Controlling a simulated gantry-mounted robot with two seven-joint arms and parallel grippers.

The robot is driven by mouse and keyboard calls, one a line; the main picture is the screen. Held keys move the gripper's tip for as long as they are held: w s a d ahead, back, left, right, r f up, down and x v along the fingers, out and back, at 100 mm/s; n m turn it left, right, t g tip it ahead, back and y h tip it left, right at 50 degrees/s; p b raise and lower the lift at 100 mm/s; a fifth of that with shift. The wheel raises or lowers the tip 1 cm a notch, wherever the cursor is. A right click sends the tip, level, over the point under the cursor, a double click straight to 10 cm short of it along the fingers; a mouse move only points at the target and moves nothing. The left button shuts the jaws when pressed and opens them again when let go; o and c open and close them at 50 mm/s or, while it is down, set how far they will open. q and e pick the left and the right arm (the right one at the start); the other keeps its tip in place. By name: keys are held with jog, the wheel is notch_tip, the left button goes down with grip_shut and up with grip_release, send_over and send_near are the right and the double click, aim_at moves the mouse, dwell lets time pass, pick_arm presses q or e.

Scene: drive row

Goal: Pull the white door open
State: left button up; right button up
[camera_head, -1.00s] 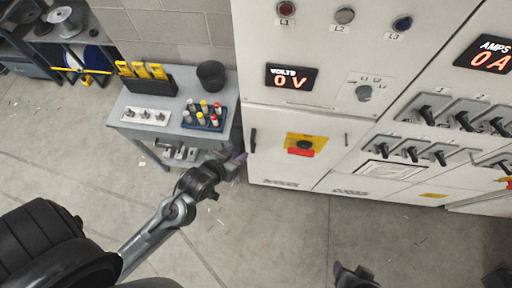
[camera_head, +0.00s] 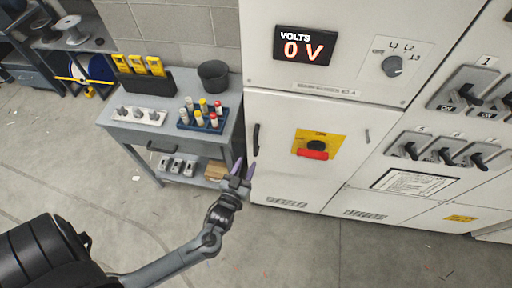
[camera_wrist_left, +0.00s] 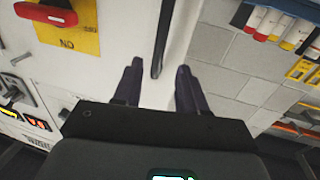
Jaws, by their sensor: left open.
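The white door (camera_head: 279,163) is the lower left panel of the electrical cabinet and looks closed. A dark vertical handle (camera_head: 256,140) is at its left edge, and a yellow plate with a red and black rotary switch (camera_head: 316,147) is at its upper right. My left gripper (camera_head: 245,170) is open just below and left of the handle. In the left wrist view, the handle (camera_wrist_left: 162,38) lies ahead, between the lines of the two open fingers (camera_wrist_left: 158,88). The fingers seem apart from it. My right gripper does not show.
A grey cart (camera_head: 228,127) with a blue rack of fuses (camera_head: 201,118), a black cup (camera_head: 213,75) and yellow meters (camera_head: 139,65) stands close left of the cabinet. The concrete floor (camera_head: 290,250) in front is clear.

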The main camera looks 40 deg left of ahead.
aim_at(255, 147)
pick_arm(q)
jog(key=x, duration=0.9)
jog(key=shift+w+a, duration=0.1)
jog(key=shift+w, duration=0.25)
grip_shut()
